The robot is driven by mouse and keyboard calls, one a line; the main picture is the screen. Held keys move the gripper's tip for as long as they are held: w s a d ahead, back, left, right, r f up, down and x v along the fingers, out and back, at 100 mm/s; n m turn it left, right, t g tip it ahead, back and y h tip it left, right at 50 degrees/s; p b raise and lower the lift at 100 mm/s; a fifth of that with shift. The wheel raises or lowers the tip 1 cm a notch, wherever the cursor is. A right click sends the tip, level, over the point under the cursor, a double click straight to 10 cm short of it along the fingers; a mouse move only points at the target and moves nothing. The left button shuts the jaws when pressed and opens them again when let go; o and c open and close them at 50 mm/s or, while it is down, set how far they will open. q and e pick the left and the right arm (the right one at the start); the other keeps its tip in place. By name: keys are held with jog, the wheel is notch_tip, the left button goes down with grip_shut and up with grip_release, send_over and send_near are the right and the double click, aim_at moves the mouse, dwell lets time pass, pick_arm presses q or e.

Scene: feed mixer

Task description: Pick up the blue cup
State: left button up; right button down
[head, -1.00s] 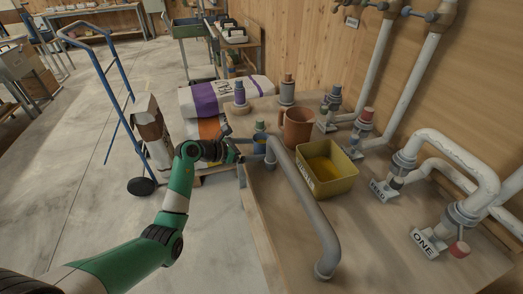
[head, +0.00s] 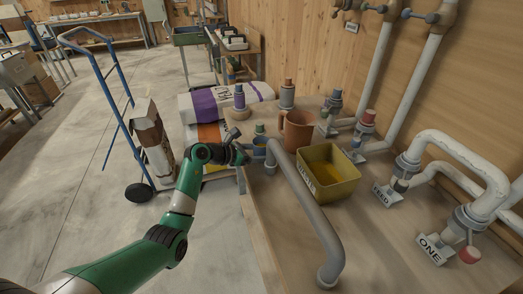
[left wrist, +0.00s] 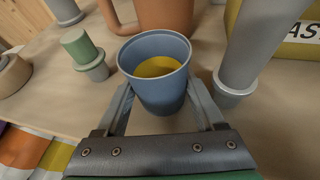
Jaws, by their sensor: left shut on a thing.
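The blue cup (left wrist: 155,88) stands upright on the bench with yellow contents inside. In the left wrist view it sits between the two fingers of my left gripper (left wrist: 160,98), which is shut on its sides. In the head view the cup (head: 260,147) is small and partly hidden by the gripper and the grey pipe. My left gripper (head: 250,153) reaches it from the left, at the bench's left edge. The cup seems to rest on the bench top. My right gripper is not in view.
A grey bent pipe (head: 306,208) rises just right of the cup. A brown mug (head: 297,130) and a yellow box (head: 329,175) stand behind and right. A green-topped fitting (left wrist: 82,52) is close on the left in the wrist view. Bench (head: 390,255) is clear in front.

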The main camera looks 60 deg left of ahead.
aim_at(261, 141)
pick_arm(q)
jog(key=shift+r, duration=0.1)
notch_tip(261, 141, up, 18)
jog(key=p, duration=0.8)
jog(key=shift+p, duration=0.4)
jog(key=s+d+r+p, duration=0.2)
jog(key=d+r+p, duration=0.1)
jog(key=d+p, duration=0.2)
jog(key=s+d+r+p, duration=0.2)
jog(key=d+p, duration=0.4)
jog(key=p, duration=0.4)
jog(key=s+d+r+p, duration=0.3)
jog(key=d+r+p, duration=0.1)
jog(key=p, duration=0.3)
jog(key=shift+d+r, duration=0.1)
jog(key=shift+d, duration=0.6)
